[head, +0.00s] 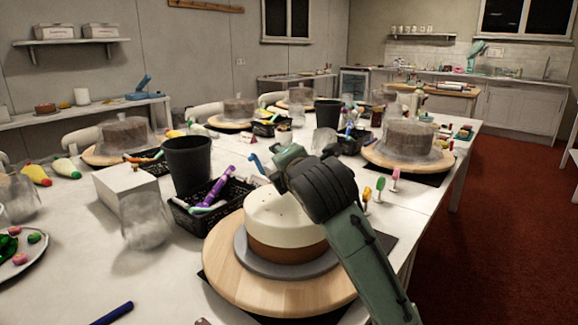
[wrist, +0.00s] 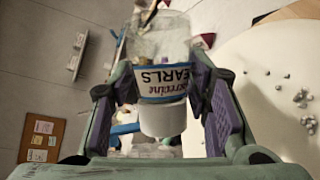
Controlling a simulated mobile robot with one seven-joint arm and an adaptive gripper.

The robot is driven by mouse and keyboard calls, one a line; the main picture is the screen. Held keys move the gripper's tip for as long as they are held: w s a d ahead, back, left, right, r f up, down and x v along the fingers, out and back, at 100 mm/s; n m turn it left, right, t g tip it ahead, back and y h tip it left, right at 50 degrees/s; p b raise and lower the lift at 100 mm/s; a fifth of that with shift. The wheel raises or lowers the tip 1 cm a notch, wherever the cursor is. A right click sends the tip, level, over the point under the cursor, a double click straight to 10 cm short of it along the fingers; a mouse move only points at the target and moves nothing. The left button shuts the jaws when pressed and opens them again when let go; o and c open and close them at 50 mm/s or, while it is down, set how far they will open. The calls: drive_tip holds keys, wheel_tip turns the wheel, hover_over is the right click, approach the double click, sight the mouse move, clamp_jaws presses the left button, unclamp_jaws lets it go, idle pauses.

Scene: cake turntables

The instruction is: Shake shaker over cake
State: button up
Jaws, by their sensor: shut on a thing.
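A shaker jar (wrist: 162,85) with a blue-edged "PEARLS" label, a clear body and a white end is held between the purple finger pads of my gripper (wrist: 165,100). Its lettering is upside down in the wrist view. In the head view my gripper (head: 284,160) is above the back of the cake (head: 285,222), and the shaker is hidden behind my wrist. The cake has a smooth cream top and brown lower side. Small dark specks show on its top. In the wrist view the cake (wrist: 265,60) is at the right, with several silver pearls (wrist: 302,98) on it.
The cake stands on a grey board on a wooden turntable (head: 228,275). To its left are a black basket (head: 185,217) of tools, a black bucket (head: 188,165), a white box (head: 122,188) and a clear jar (head: 146,222). Other turntables with covered cakes (head: 408,139) stand farther back.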

drive_tip(key=shift+w+a, duration=0.2)
drive_tip(key=shift+s+r+n+t+b, duration=0.15)
drive_tip(key=shift+n+t+b, duration=0.15)
drive_tip(key=shift+b, duration=0.25)
drive_tip(key=shift+w+d+r, duration=0.25)
drive_tip(key=shift+w+r, duration=0.05)
drive_tip(key=shift+w, duration=0.05)
drive_tip(key=shift+s+a+f, duration=0.25)
drive_tip(key=shift+s+f, duration=0.05)
drive_tip(key=shift+f, duration=0.05)
drive_tip(key=shift+a+r+n+t+b, duration=0.1)
drive_tip(key=shift+r+n+t+b, duration=0.25)
drive_tip(key=shift+b, duration=0.2)
drive_tip(key=shift+f, duration=0.1)
